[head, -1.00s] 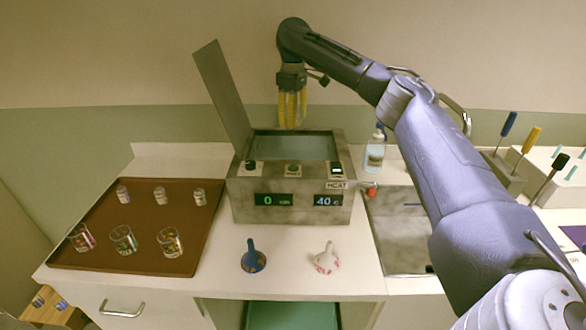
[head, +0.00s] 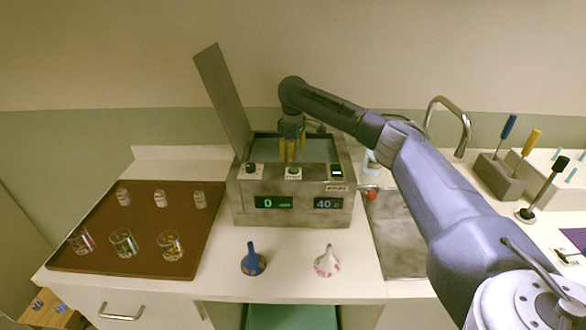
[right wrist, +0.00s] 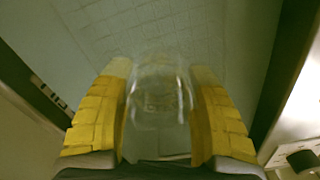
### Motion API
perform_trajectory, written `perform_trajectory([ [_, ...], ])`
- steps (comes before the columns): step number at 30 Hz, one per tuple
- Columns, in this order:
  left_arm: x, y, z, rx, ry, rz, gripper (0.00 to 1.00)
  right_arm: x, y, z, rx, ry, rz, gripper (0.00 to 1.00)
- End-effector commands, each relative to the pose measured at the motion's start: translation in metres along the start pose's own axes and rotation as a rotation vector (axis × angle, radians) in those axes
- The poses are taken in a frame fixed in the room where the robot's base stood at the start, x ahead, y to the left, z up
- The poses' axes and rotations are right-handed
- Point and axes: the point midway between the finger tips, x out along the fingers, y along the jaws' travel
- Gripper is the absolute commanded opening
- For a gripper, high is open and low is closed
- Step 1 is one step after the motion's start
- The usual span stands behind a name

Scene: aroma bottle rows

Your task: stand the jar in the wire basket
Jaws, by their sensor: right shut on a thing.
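My right gripper (head: 291,154) reaches down into the open tank of the grey machine (head: 300,215). Its yellow fingers are shut on a clear glass jar (right wrist: 158,98), seen between them in the right wrist view. The jar is hard to make out in the head view. A faint grid of thin lines (right wrist: 165,35) shows in the tank beyond the jar, and it looks like the wire basket. I cannot tell whether the jar touches it. My left gripper is not in view.
The machine's lid (head: 222,98) stands open at the left. A brown tray (head: 145,224) holds three glasses and three small jars. A blue funnel (head: 253,262) and a white-pink funnel (head: 327,263) stand in front. A sink (head: 400,235) is at right, with a tool holder (head: 498,178) beyond.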

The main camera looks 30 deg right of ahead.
Motion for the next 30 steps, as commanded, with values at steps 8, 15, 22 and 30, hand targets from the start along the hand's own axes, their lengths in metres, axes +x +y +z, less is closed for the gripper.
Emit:
perform_trajectory([
  [8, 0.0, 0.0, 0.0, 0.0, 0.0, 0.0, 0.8, 0.034, -0.001, 0.001, -0.001, -0.002, -0.002, 0.23],
  [15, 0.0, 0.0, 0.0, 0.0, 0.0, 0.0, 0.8, 0.037, 0.0, 0.0, 0.0, -0.001, 0.0, 0.23],
  [22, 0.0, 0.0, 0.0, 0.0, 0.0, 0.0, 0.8, 0.04, 0.0, 0.0, 0.0, -0.001, -0.001, 0.23],
  [30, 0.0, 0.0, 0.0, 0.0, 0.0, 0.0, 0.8, 0.04, 0.0, 0.0, 0.0, -0.001, -0.001, 0.76],
])
